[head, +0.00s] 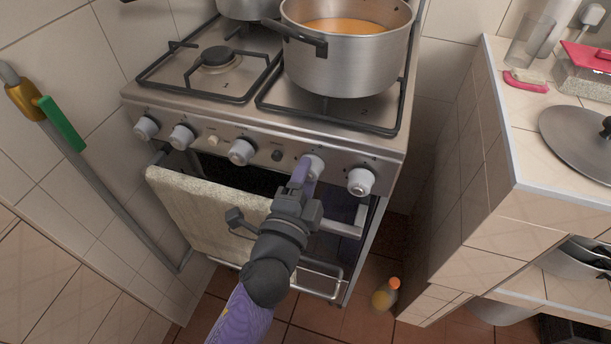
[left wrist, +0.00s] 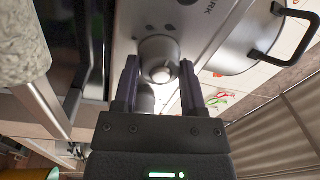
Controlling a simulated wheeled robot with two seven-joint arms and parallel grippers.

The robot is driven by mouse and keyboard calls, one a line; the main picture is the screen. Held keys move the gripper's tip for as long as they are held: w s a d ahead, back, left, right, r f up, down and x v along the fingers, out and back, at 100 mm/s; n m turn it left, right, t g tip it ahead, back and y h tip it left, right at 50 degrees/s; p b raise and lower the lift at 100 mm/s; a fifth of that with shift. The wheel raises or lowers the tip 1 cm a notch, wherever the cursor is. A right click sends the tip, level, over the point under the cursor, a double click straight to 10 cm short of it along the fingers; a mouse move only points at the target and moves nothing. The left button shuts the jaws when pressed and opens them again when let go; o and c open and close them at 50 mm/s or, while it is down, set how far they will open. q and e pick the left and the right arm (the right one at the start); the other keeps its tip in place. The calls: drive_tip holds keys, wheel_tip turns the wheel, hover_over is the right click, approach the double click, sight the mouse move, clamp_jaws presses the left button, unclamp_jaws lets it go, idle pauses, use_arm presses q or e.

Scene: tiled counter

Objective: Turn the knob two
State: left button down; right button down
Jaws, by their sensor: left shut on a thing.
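The stove's front panel carries a row of light knobs. My left gripper (head: 303,178) reaches up to the knob second from the right (head: 314,166) and is shut on it. The rightmost knob (head: 360,181) is free, just right of the gripper. A middle knob (head: 241,152) and two more stand to the left. I cannot read any number by the held knob. My right gripper is not in view.
A pot of orange liquid (head: 345,60) stands on the front right burner, its handle reaching left. A towel (head: 215,215) hangs on the oven door (head: 345,221) below the panel. A tiled counter (head: 497,110) stands at the right. A small bottle (head: 385,295) is on the floor.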

use_arm(q)
drive_tip(key=shift+c, duration=1.6)
unclamp_jaws()
drive_tip(key=shift+o, duration=0.9)
drive_tip(key=shift+s+a, duration=0.15)
drive_tip(key=shift+s, duration=0.25)
drive_tip(key=v, duration=0.9)
drive_tip(key=c, duration=1)
clamp_jaws()
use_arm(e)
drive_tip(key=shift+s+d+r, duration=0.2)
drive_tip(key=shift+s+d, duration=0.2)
